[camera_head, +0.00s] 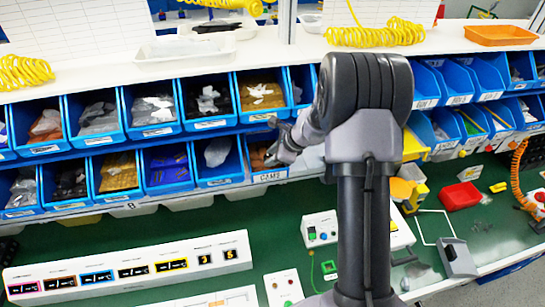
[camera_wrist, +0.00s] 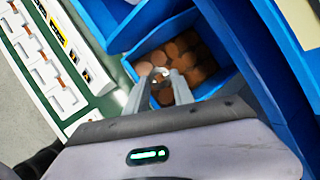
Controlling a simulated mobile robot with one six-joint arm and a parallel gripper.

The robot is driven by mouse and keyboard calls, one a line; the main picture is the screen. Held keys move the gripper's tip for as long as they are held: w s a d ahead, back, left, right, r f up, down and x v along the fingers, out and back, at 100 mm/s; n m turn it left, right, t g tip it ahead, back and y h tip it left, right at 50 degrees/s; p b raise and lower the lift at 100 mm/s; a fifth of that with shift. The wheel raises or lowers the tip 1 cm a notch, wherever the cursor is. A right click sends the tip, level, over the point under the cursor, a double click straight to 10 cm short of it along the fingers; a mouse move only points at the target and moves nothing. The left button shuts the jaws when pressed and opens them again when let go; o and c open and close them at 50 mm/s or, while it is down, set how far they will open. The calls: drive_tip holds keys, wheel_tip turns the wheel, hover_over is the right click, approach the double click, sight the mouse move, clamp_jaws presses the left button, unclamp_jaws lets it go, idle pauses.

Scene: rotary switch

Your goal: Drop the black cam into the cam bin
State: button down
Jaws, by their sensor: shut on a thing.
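The cam bin is a blue bin with a label reading CAMS (camera_head: 270,177), at the right end of the lower bin row left of my arm. In the wrist view its blue wall (camera_wrist: 213,84) surrounds several brown round pieces (camera_wrist: 190,52). My gripper (camera_head: 271,157) is at the mouth of this bin, and in the wrist view its fingertips (camera_wrist: 160,84) are over the bin's near part. The fingers are close together on a small thing, taken as the black cam. The cam is mostly hidden and its colour cannot be made out.
Other blue bins (camera_head: 166,167) stand close beside and above the cam bin. A white panel with coloured labels (camera_head: 130,270) lies on the green bench below. A red box (camera_head: 460,195) and an orange coiled hose (camera_head: 520,175) are at the right.

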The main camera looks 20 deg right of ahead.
drive_tip(key=c, duration=1)
unclamp_jaws()
drive_tip(key=v, duration=1.7)
drive_tip(key=shift+s+p, duration=0.2)
drive_tip(key=shift+p, duration=0.2)
drive_tip(key=shift+d+r, duration=0.1)
